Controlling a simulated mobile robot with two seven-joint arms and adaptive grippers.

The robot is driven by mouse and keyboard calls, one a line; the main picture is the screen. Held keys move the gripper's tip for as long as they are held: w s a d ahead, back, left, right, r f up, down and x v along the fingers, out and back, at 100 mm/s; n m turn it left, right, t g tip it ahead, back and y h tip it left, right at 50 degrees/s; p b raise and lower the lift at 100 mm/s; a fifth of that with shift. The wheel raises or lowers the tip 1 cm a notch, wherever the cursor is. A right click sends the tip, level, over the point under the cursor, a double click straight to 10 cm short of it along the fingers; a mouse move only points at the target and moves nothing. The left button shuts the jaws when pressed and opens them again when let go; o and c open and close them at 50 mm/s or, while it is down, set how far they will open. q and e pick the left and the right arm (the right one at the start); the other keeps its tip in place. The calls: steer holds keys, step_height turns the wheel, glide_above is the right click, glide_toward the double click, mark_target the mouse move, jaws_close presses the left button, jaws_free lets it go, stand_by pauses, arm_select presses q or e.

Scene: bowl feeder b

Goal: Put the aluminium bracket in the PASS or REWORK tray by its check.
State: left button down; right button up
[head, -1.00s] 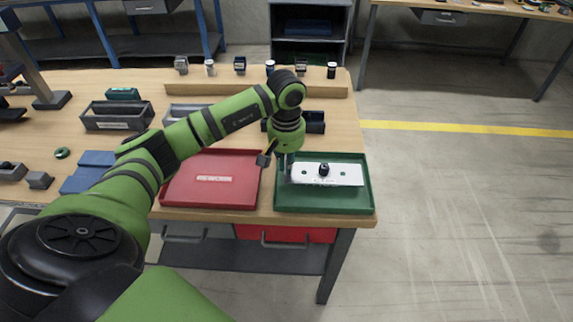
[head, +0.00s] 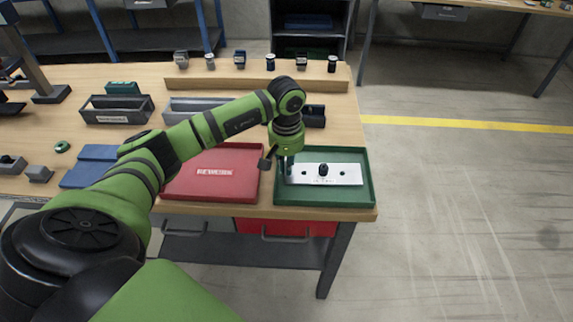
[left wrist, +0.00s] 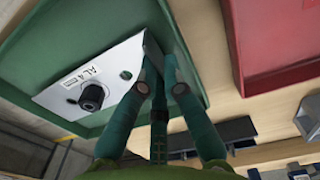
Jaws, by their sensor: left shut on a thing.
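The aluminium bracket (head: 350,174) is a pale flat plate with a dark round knob in the middle and holes either side. It lies level within the green tray (head: 369,190); whether it touches the floor cannot be told. My left gripper (head: 287,173) is shut on its left end. In the left wrist view, the fingers (left wrist: 150,82) pinch an upturned edge of the bracket (left wrist: 118,70), which has a label reading "AL". The red tray (head: 190,188), marked REWORK, sits left of the green tray. No lettering on the green tray shows. My right gripper is out of view.
A wooden ledge (head: 220,85) with several small parts runs along the back. The bench's right edge lies close beside the green tray.

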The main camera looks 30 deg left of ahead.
arm_select(q)
steer(key=c, duration=1.6)
jaws_free()
steer(key=shift+s+f, duration=0.15)
steer(key=shift+c, duration=0.2)
steer(key=shift+o, duration=1.3)
steer(key=shift+r+p, duration=0.75)
steer(key=shift+p, duration=0.1)
step_height(320, 180, up, 12)
steer(key=b, duration=0.4)
